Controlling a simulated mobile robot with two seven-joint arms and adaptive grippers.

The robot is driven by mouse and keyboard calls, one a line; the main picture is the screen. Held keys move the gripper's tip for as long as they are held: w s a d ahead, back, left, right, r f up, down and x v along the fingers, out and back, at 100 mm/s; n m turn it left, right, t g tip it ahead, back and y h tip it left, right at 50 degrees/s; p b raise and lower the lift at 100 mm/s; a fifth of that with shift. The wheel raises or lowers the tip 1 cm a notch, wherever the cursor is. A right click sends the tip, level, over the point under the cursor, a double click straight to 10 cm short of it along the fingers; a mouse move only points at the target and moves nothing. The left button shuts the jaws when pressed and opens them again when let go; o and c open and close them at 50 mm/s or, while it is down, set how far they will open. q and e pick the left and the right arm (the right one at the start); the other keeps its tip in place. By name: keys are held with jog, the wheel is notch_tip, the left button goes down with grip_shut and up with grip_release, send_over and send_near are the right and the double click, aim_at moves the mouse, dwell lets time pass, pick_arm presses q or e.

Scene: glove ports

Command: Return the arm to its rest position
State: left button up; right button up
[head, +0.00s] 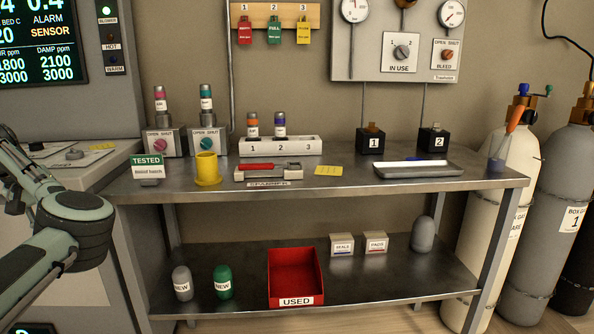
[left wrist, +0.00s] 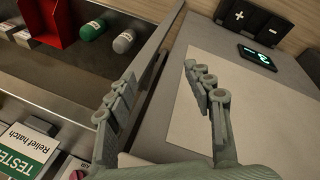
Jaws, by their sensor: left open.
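My left arm (head: 75,222) enters the head view at the left edge, in front of the grey cabinet and left of the bench. I cannot make out its fingers there. In the left wrist view my left gripper (left wrist: 160,72) is open, its two fingers well apart with nothing between them. Behind the fingers are the bench edge and a pale flat panel (left wrist: 225,110). The fingers appear clear of both, though the exact distance is hard to tell. My right arm and gripper are in neither view.
A steel bench (head: 345,195) holds a green TESTED sign (head: 148,168), a yellow cup (head: 207,170), a numbered white rack (head: 280,146) and a tray (head: 418,169). A red USED bin (head: 296,275) stands on the lower shelf. Gas cylinders (head: 507,165) stand at right.

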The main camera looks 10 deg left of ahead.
pick_arm(q)
jog(key=s+a+f+m+g+y, duration=0.1)
jog(key=s+a+f+y, duration=0.15)
jog(key=f, duration=0.55)
jog(key=s+a+f+g+y, duration=0.2)
jog(key=f+y, duration=0.2)
jog(key=f, duration=0.4)
jog(key=s+d+f+m+t+y, duration=0.1)
jog(key=d+f+m, duration=0.15)
jog(key=f, duration=0.45)
jog(key=s+d+f+m, duration=0.2)
jog(key=d+f, duration=0.2)
jog(key=f, duration=0.2)
jog(key=s+d+f+m+t+h, duration=0.1)
jog(key=s+d+f+m, duration=0.1)
jog(key=s+d+f, duration=0.45)
jog(key=s+d+f+m+h, duration=0.15)
jog(key=s+d+f, duration=0.25)
jog(key=d+f, duration=0.6)
jog(key=s+d+f+h, duration=0.1)
jog(key=s+d+f, duration=0.2)
jog(key=s+d, duration=0.4)
jog(key=s+d+f+m+h, duration=0.1)
jog(key=s+d+f, duration=0.3)
jog(key=s+d, duration=0.3)
jog(key=shift+s+d+m+g+h, duration=0.15)
jog(key=shift+d+m+g+h, duration=0.15)
jog(key=shift+d, duration=0.15)
